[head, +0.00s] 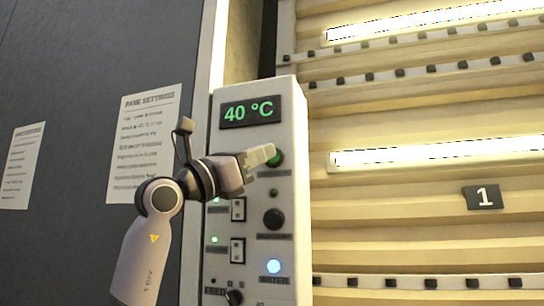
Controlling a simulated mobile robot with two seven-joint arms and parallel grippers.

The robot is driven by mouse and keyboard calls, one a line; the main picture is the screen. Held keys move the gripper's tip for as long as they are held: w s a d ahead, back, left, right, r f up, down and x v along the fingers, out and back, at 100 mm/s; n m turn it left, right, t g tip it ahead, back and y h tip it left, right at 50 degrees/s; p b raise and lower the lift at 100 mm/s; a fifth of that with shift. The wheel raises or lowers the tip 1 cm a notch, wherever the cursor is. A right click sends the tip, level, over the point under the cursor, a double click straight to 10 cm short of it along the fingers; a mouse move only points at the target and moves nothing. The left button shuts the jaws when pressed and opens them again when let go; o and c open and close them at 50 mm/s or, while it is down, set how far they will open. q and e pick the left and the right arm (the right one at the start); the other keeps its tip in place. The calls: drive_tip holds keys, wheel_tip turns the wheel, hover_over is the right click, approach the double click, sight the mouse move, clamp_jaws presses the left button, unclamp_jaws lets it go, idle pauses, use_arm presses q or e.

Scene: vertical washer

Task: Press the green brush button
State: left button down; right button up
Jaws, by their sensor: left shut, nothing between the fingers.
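The control panel (289,120) is a tall white box with a "40 °C" display near its top. A green button (277,159) sits below the display on the right side of the panel; its label is too blurred to read. My left gripper (268,152) is shut and empty, its fingertips at the green button and partly covering it. I cannot tell whether they touch it. My right gripper is not in view.
Below are a black knob (273,219), rocker switches (238,209), a lit blue-white button (273,266) and a lower dial (233,297). Printed sheets (144,140) hang on the dark wall at left. Slatted panels with bright lamps (440,153) stand at right.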

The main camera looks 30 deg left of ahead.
use_arm(q)
drive_tip(key=shift+w+a, duration=0.1)
drive_tip(key=shift+w, duration=0.25)
drive_tip(key=shift+w+a+p, duration=0.1)
drive_tip(key=shift+w+p, duration=0.3)
idle(0.6)
drive_tip(key=shift+s, duration=0.15)
drive_tip(key=shift+s+d+b, duration=0.2)
drive_tip(key=shift+s+b, duration=0.2)
drive_tip(key=shift+s, duration=0.25)
drive_tip(key=shift+s+d+b, duration=0.2)
drive_tip(key=shift+s+b, duration=0.1)
drive_tip(key=shift+s, duration=0.5)
drive_tip(key=shift+s+d+b, duration=0.2)
drive_tip(key=shift+s+b, duration=0.15)
drive_tip(key=shift+s, duration=0.5)
drive_tip(key=shift+s+d+b, duration=0.2)
drive_tip(key=shift+s+b, duration=0.1)
drive_tip(key=shift+s, duration=0.5)
